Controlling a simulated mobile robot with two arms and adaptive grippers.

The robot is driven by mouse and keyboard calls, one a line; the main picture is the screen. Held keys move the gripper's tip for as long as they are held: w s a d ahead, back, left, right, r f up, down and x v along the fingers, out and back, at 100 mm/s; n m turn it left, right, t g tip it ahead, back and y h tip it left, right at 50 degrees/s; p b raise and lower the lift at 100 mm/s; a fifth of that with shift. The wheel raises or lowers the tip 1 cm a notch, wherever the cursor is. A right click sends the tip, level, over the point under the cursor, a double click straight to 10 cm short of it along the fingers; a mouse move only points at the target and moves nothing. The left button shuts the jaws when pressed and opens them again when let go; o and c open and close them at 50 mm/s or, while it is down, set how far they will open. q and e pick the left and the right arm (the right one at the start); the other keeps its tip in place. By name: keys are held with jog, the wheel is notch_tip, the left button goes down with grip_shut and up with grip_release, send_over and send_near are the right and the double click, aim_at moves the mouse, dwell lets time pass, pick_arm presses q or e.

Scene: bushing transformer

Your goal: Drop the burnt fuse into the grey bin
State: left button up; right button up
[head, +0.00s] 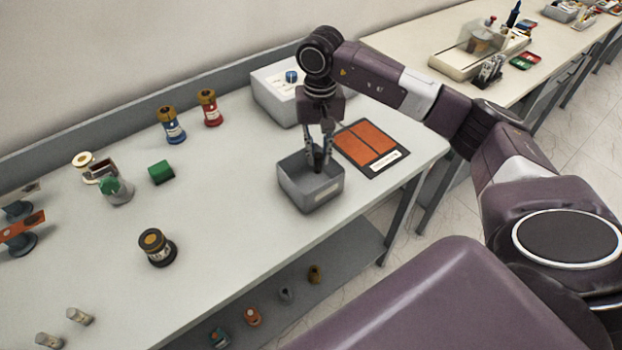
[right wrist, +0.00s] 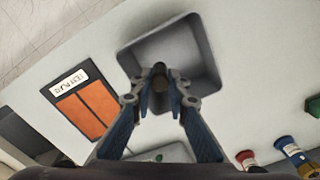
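The grey bin (head: 312,190) stands on the light workbench, left of the orange plate. Its open top fills the upper middle of the right wrist view (right wrist: 205,62). My right gripper (head: 319,163) points down over the bin, its fingertips at about the level of the opening. In the right wrist view, my right gripper (right wrist: 160,92) has its fingers closed around a small dark brown cylinder, which looks like the burnt fuse (right wrist: 159,71). The fuse's end shows above the bin's floor; the rest is hidden between the fingers. My left gripper is out of view.
An orange plate on a dark mat (head: 372,146) lies right of the bin, and a white box with a blue knob (head: 290,77) stands behind. Blue (head: 171,126) and red (head: 209,108) bushings stand left. Small pale cylinders (head: 80,316) lie at front left.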

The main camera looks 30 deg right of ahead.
jog(key=o, duration=0.5)
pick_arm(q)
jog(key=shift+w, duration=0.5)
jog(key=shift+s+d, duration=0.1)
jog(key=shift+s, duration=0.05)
pick_arm(e)
notch_tip(320, 180, up, 12)
